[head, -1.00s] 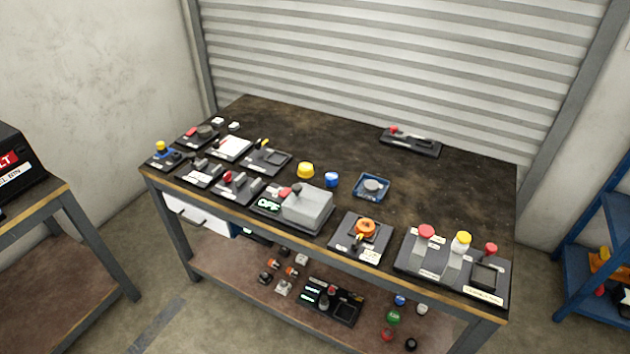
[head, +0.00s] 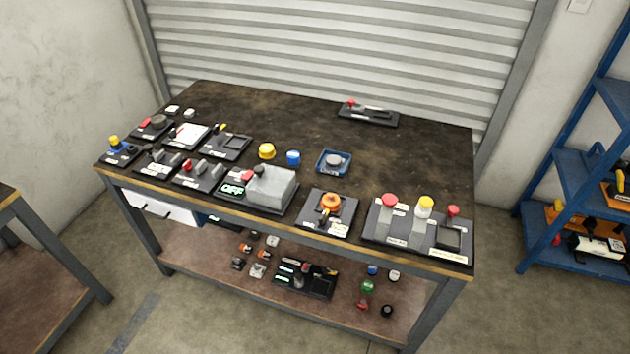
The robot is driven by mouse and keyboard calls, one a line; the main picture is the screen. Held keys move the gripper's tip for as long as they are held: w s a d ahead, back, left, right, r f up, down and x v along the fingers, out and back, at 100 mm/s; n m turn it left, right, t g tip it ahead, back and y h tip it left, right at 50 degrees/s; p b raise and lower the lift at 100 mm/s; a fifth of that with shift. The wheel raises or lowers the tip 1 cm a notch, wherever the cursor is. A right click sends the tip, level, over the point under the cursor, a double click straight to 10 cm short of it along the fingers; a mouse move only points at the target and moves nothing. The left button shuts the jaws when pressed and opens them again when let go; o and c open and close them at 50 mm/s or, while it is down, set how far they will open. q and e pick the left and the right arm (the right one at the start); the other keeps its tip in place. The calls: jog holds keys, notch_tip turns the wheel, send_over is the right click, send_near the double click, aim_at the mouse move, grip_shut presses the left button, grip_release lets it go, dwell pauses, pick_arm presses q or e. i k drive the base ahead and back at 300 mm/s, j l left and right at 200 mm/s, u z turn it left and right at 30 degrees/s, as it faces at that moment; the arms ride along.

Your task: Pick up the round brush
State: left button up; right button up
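No part clearly reads as a round brush at this distance. A grey round piece (head: 334,160) lies in a small blue square tray (head: 346,171) near the middle of the workbench top. Another dark round piece (head: 158,121) sits on a black base at the far left of the bench. I cannot tell whether either one is the brush. Neither of my grippers is in view.
The dark workbench (head: 255,115) holds several black fixtures along its front edge, including a grey block (head: 271,187) and an orange knob (head: 331,202). A yellow cap and a blue cap stand mid-bench. Its back is mostly clear. A blue shelf (head: 580,165) stands right.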

aim_at(293, 156)
jog(key=j+z, duration=0.1)
jog(key=z, duration=0.85)
jog(key=j+z, duration=0.85)
jog(key=j, duration=0.2)
jog(key=j+z, duration=0.45)
jog(key=k+j, duration=0.1)
jog(key=j, duration=0.3)
jog(key=k+j+z, duration=0.1)
jog(key=j, duration=0.35)
jog(key=k+j, duration=0.2)
jog(key=j, duration=0.2)
jog(key=k+j+z, duration=0.1)
jog(key=j, duration=0.3)
jog(key=k+j, duration=0.15)
jog(key=j, duration=0.25)
jog(key=k+j+z, duration=0.1)
jog(key=j, duration=0.3)
jog(key=k, duration=0.4)
jog(key=l+z, duration=0.3)
jog(key=i+j+u, duration=0.1)
jog(key=i, duration=0.1)
